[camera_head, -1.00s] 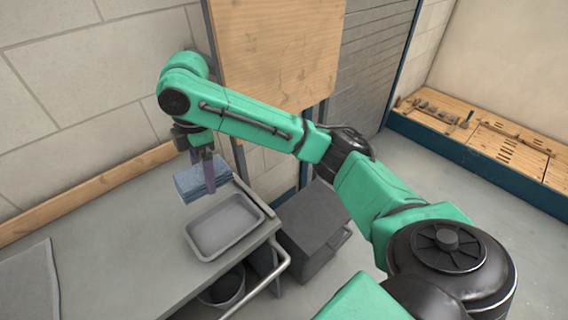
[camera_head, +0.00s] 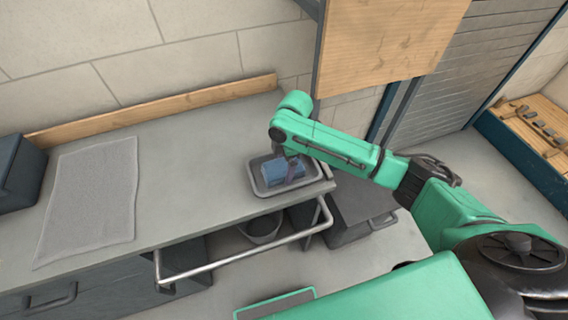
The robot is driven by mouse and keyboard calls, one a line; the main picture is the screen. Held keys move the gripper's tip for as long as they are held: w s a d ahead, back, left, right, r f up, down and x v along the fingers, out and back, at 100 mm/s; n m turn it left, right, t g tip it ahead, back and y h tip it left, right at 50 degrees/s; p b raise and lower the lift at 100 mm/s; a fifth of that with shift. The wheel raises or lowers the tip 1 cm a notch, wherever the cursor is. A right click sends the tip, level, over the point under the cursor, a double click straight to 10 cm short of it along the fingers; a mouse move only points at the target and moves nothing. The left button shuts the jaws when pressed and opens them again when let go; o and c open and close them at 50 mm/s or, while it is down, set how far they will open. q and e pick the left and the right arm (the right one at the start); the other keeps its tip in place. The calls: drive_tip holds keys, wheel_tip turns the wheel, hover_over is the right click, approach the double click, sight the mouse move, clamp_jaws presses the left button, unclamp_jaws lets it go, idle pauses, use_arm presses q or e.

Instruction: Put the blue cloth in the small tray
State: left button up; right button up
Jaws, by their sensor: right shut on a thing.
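The blue cloth (camera_head: 280,179) is a folded blue bundle, seen over the floor of the small tray (camera_head: 262,190). The tray is grey and shallow and stands at the right end of the grey counter. My right gripper (camera_head: 290,175) points down and is shut on the cloth, inside the tray's outline. The arm partly hides the gripper and the tray's far right corner. I cannot tell whether the cloth touches the tray floor. My left gripper is not in view.
A grey mat (camera_head: 90,200) lies flat on the counter (camera_head: 190,190), with a dark box (camera_head: 18,172) at the far left. A metal rail (camera_head: 250,256) runs along the front edge. A bin (camera_head: 262,229) stands below. The counter between mat and tray is clear.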

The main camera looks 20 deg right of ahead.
drive_tip(key=shift+d+f, duration=0.1)
drive_tip(key=o, duration=1)
drive_tip(key=shift+c, duration=0.2)
drive_tip(key=shift+o, duration=0.5)
wheel_tip(320, 180, up, 12)
drive_tip(key=d+b, duration=0.1)
drive_tip(key=shift+d+b, duration=0.15)
drive_tip(key=shift+b, duration=0.2)
